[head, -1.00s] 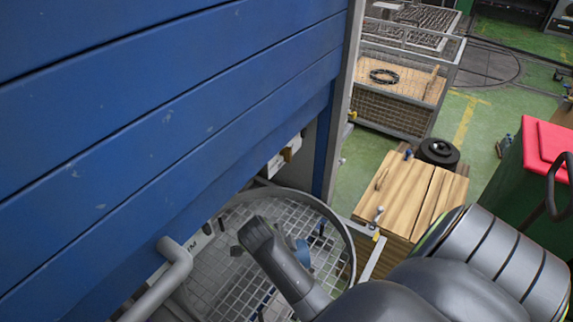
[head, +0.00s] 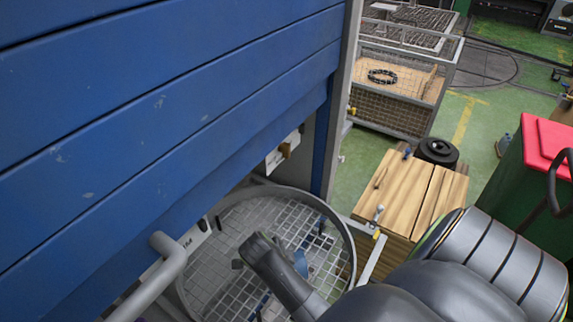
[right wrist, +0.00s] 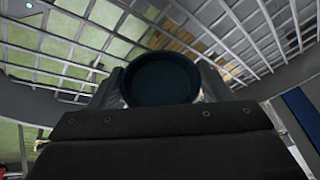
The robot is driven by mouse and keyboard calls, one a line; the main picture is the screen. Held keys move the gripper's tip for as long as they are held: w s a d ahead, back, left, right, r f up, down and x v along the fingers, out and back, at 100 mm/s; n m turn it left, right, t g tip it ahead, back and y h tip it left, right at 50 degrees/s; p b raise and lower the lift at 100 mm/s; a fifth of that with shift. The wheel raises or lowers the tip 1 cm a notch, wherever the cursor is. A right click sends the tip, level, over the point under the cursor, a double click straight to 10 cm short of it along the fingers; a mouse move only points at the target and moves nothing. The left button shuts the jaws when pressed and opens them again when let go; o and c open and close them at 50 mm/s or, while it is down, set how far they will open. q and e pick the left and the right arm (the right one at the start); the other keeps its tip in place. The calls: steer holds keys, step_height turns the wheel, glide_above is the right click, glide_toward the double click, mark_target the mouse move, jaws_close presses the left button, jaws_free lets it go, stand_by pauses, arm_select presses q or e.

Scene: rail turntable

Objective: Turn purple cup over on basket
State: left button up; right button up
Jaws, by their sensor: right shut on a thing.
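The basket (head: 340,222) is a round grey wire-mesh one, low in the middle of the head view. My right gripper (head: 258,250) reaches over it from the lower right. In the right wrist view, my right gripper (right wrist: 165,80) is shut on a dark, round, cup-like thing (right wrist: 163,78), with mesh behind it. The thing looks dark blue to black there, so I cannot tell whether it is the purple cup. In the head view my gripper hides it. My left gripper is not in view.
A blue slatted wall (head: 160,120) fills the left and overhangs the basket. A grey pipe (head: 172,262) stands at the basket's left. A blue object (head: 301,263) shows by my gripper. A wooden crate (head: 405,190) and a red-lidded green bin (head: 553,145) stand to the right.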

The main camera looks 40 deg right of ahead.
steer(key=shift+f+b, duration=0.3)
steer(key=shift+f, duration=0.15)
stand_by(0.4)
steer(key=o, duration=1.1)
steer(key=shift+o, duration=0.2)
steer(key=v, duration=1.2)
steer(key=shift+b, duration=0.4)
steer(key=shift+s, duration=0.1)
